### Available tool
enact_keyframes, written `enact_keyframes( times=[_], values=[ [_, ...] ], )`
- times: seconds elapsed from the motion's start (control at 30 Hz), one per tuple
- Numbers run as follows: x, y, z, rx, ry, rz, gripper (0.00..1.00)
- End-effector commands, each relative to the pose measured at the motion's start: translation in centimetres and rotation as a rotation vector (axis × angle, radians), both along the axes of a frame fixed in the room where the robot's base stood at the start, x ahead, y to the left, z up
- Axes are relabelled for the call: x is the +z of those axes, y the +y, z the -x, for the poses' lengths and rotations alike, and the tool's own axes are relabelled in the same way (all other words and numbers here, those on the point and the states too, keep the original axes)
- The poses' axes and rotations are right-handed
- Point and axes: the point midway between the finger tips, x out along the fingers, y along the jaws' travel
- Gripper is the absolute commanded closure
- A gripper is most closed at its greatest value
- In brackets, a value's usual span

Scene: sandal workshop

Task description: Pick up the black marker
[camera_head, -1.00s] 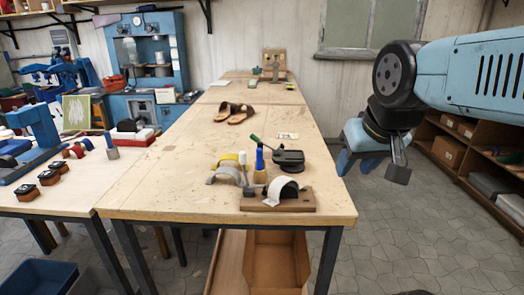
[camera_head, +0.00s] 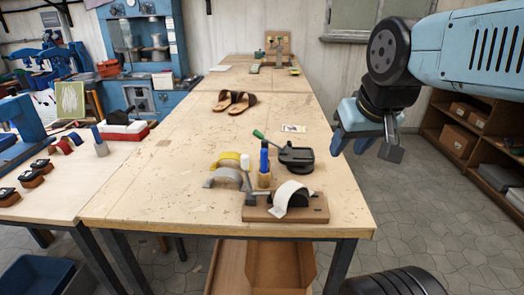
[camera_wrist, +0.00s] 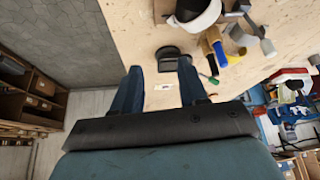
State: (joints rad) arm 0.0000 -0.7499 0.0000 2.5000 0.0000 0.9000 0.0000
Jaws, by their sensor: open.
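The holder also shows in the wrist view (camera_wrist: 212,42). My gripper (camera_head: 348,148) is open and empty, off the table's right edge in the head view. In the wrist view its two fingers (camera_wrist: 158,72) stand apart with the tabletop beyond them.
A black round device (camera_head: 296,158) with a green-tipped lever stands right of the holder. A wooden-based strap tool (camera_head: 286,210) is in front. Grey and yellow arches (camera_head: 222,178) lie left. Sandals (camera_head: 236,102) lie farther back. The table's (camera_head: 170,185) left front is clear.

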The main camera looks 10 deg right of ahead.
Motion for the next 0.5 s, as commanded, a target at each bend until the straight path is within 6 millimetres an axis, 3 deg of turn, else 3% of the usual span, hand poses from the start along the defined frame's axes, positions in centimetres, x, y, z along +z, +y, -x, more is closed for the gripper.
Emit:
enact_keyframes(
  times=[0.17,0.33,0.5],
  values=[
    [0.0,0.0,0.0,0.000,0.000,0.000,0.57],
    [0.2,0.1,-0.4,0.007,0.007,0.006,0.48],
    [1.1,1.2,-2.5,0.055,0.060,0.043,0.48]
  ],
)
